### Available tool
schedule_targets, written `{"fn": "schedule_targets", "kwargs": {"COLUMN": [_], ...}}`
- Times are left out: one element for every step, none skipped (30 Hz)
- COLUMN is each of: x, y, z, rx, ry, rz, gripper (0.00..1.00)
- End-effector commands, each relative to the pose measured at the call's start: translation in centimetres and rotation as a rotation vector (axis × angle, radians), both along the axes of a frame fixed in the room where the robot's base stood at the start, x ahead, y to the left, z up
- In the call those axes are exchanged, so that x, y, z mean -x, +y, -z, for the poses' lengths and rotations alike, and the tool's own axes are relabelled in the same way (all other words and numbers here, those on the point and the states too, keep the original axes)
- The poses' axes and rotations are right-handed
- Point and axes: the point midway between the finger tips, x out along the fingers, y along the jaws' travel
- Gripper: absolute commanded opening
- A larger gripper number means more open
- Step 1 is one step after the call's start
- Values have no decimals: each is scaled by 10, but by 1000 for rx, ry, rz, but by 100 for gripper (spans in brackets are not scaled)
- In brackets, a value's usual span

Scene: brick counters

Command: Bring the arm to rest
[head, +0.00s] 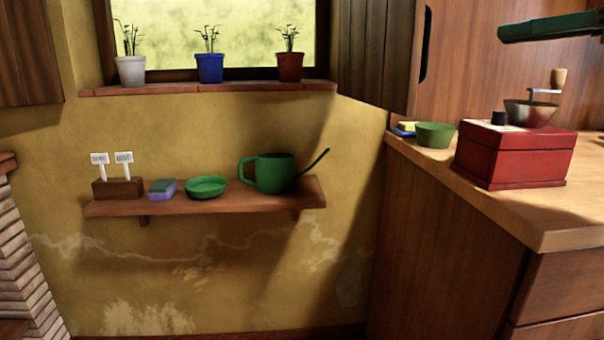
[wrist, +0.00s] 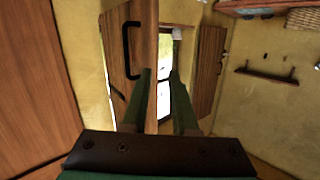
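In the wrist view, the two dark green fingers of my gripper (wrist: 160,78) stand apart with a gap between them. Nothing is held in the gap. Beyond the fingers are a wooden shutter (wrist: 133,45) with a black handle and the bright window (wrist: 164,90). In the head view, a dark green part of my arm (head: 550,27) reaches in at the upper right, above the counter (head: 500,204) and the red coffee grinder (head: 515,155). It touches nothing that I can see there.
A wall shelf (head: 150,207) holds a green watering can (head: 273,174), a green dish (head: 206,187), a sponge (head: 161,189) and a block with labels (head: 118,188). Potted plants line the windowsill (head: 180,88). A green bowl (head: 435,135) stands beside the grinder. The counter's front is clear.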

Motion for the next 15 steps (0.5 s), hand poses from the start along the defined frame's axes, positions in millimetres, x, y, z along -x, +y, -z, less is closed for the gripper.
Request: {"fn": "schedule_targets", "kwargs": {"x": [-1,-2,-4,-4,-5,-5,-5,-4,-3,-3,-2,-1,0,1,4], "y": [14,22,34,44,55,71,82,94,109,119,130,142,152,160,171], "z": [4,6,11,15,20,28,35,42,53,61,71,84,95,106,121], "rx": [13,19,30,40,50,68,81,97,116,129,144,166,183,199,222], "ry": [27,44,71,95,118,157,186,215,256,284,315,355,388,421,461], "rz": [-14,-20,-30,-38,-44,-55,-60,-65,-70,-70,-71,-67,-67,-64,-58], "gripper": [27,27,27,27,27,27,27,27,27,27,27,27,27,27,27]}}
